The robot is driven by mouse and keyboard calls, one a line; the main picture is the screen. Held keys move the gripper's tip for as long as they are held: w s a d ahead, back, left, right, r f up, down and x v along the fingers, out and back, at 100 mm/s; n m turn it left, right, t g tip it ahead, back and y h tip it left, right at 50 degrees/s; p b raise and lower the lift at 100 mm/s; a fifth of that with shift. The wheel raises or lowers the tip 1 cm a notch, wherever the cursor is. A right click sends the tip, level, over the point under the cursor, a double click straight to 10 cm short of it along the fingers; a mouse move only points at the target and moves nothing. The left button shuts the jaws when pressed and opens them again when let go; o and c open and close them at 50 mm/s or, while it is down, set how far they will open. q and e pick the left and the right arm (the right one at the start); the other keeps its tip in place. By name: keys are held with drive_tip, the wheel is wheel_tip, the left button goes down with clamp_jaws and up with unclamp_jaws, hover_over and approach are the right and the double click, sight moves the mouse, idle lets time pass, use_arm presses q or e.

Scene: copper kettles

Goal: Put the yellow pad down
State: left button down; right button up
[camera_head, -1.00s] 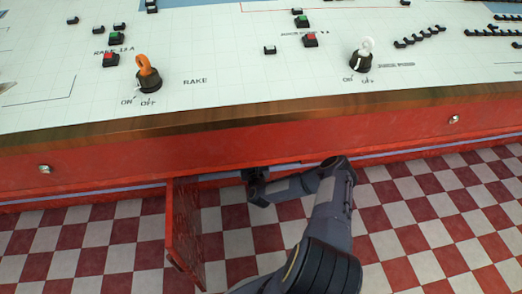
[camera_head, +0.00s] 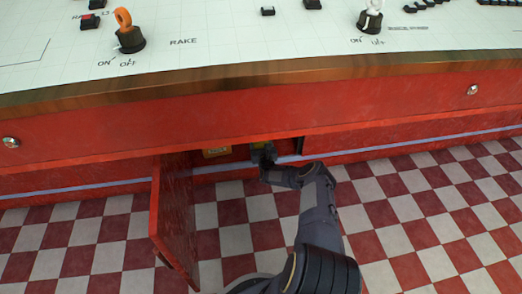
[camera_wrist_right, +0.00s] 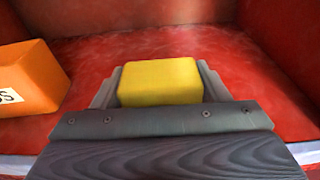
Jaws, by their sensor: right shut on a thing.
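The yellow pad (camera_wrist_right: 160,82) sits between the two fingers of my right gripper (camera_wrist_right: 160,74) in the wrist view, and the gripper is shut on it. Behind and under the pad is the red inside of a cupboard (camera_wrist_right: 100,48). I cannot tell whether the pad touches the cupboard floor. My left gripper is not in view.
An orange block (camera_wrist_right: 30,82) with a white label lies left of the pad in the cupboard. The open red door (camera_head: 175,215) stands left of my right arm. The console's wooden edge (camera_head: 260,76) overhangs the opening. The checkered floor in front is clear.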

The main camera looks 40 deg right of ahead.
drive_tip(key=shift+f, duration=0.65)
drive_tip(key=o, duration=0.9)
drive_tip(key=shift+o, duration=0.2)
